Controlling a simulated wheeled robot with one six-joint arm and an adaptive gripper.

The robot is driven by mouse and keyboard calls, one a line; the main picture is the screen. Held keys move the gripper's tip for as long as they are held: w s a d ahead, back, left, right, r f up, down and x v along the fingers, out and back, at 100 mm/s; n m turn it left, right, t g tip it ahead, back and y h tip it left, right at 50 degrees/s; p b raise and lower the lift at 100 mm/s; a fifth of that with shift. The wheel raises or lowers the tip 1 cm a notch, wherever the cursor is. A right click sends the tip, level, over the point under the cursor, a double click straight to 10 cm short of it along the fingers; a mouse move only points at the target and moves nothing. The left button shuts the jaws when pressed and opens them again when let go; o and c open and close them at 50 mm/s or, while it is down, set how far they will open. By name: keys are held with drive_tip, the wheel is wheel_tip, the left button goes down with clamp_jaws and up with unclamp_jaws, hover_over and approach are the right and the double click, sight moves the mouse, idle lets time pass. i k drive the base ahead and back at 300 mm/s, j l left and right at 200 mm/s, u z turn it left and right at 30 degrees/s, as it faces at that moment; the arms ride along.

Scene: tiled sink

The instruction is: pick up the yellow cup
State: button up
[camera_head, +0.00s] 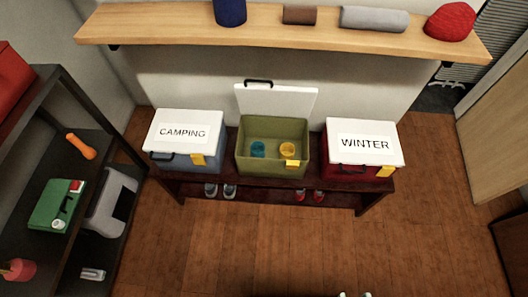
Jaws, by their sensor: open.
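The yellow cup (287,148) sits inside an open olive-green box (272,168), on the right side of its floor. A teal cup (257,149) is beside it on the left, apart from it. The box's white lid (275,100) is raised at the back. My gripper (355,295) shows only as two small pale tips at the bottom edge, apart from each other, far in front of the box. The rest of it is out of frame.
The closed CAMPING box (184,132) and WINTER box (365,142) flank the green box on a dark bench (260,188). A wooden shelf (270,33) hangs above. A dark rack (95,170) stands at left. The wooden floor (270,245) in front is clear.

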sight(287, 150)
drive_tip(key=i+l, duration=0.15)
drive_tip(key=i, duration=0.2)
drive_tip(key=i+l, duration=0.15)
drive_tip(key=i, duration=0.25)
drive_tip(key=i+l, duration=0.15)
drive_tip(key=i, duration=0.2)
